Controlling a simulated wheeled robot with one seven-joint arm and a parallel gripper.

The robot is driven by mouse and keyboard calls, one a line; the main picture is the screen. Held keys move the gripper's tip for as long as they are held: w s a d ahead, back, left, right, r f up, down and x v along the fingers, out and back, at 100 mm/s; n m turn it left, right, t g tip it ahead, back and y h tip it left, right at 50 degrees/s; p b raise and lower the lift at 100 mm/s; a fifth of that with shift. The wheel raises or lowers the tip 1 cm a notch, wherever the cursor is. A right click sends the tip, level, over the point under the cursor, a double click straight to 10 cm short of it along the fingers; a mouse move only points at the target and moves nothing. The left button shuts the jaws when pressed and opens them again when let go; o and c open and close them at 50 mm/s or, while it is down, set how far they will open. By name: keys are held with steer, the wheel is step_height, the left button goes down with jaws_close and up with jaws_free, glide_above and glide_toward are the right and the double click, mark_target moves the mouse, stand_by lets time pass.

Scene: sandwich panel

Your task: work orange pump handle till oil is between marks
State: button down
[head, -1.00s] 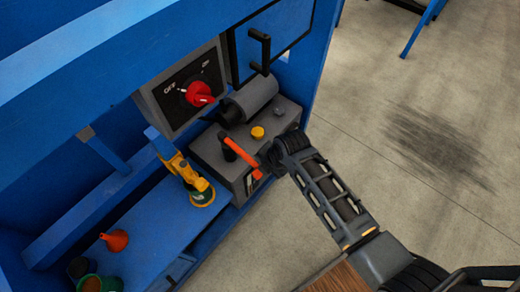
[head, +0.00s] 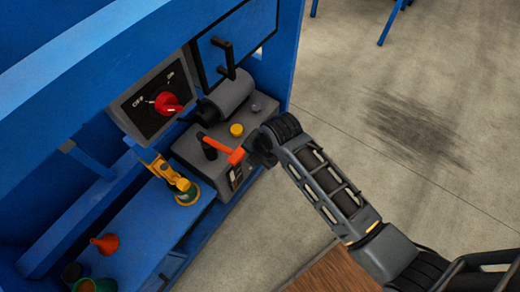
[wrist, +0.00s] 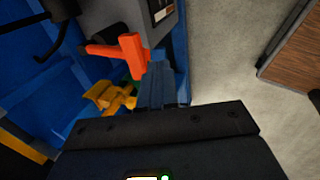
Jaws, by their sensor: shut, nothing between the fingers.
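The orange pump handle (head: 221,149) sticks out from a black pivot post on the grey pump unit (head: 192,152), sloping slightly down to the right. In the wrist view its cross-shaped end (wrist: 133,52) is just beyond my gripper (wrist: 164,84). The blue fingers are shut with nothing between them, close beside the handle end; whether they touch it I cannot tell. In the head view the end of my arm hides the fingers. A small gauge window (head: 235,178) is on the front of the pump unit; its oil level and marks are too small to read.
A red OFF/ON knob (head: 167,103) and a grey motor (head: 231,93) are above the pump. A yellow cap (head: 236,130) is on the unit. A yellow tool (head: 180,184) and orange funnel (head: 105,243) are on the blue shelf.

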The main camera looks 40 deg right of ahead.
steer(key=shift+v, duration=1.9)
steer(key=shift+f, duration=0.1)
